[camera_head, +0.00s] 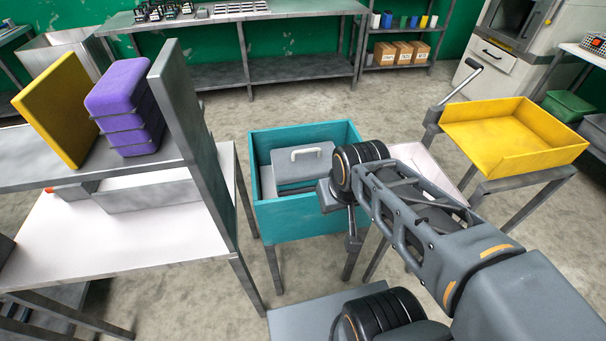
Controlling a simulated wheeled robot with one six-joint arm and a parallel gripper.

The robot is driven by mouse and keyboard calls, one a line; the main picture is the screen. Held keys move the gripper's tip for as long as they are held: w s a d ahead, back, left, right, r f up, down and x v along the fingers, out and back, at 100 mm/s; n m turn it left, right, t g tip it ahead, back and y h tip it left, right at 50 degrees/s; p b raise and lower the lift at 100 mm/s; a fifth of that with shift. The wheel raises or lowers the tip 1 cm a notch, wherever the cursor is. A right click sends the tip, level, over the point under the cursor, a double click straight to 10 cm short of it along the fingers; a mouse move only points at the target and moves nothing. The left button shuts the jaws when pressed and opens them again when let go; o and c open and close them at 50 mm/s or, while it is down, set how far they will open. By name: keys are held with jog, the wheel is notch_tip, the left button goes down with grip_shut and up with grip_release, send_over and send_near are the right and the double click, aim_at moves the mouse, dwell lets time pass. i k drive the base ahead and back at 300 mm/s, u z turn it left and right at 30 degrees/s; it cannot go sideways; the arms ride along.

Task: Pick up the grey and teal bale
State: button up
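A grey block with a pale handle on top (290,170) lies inside an open teal box (300,222) on legs, at the middle of the picture. It looks like the grey and teal bale, though its lower part is hidden by the box walls. My arm reaches in from the lower right. My gripper (352,238) hangs downward at the right front corner of the teal box, to the right of the grey block and apart from its handle. The fingers are small and partly hidden, so their opening is unclear.
A bench at left carries a purple stacked bale (125,105) between a yellow panel (62,110) and a tall grey panel (182,120). A yellow tray (515,135) on a stand is at right. A long metal table (280,75) stands at the back. Floor between is clear.

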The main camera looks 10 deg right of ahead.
aim_at(297, 169)
jog(key=u, duration=2)
jog(key=k, duration=0.7)
jog(key=z, duration=0.75)
jog(key=i, duration=1)
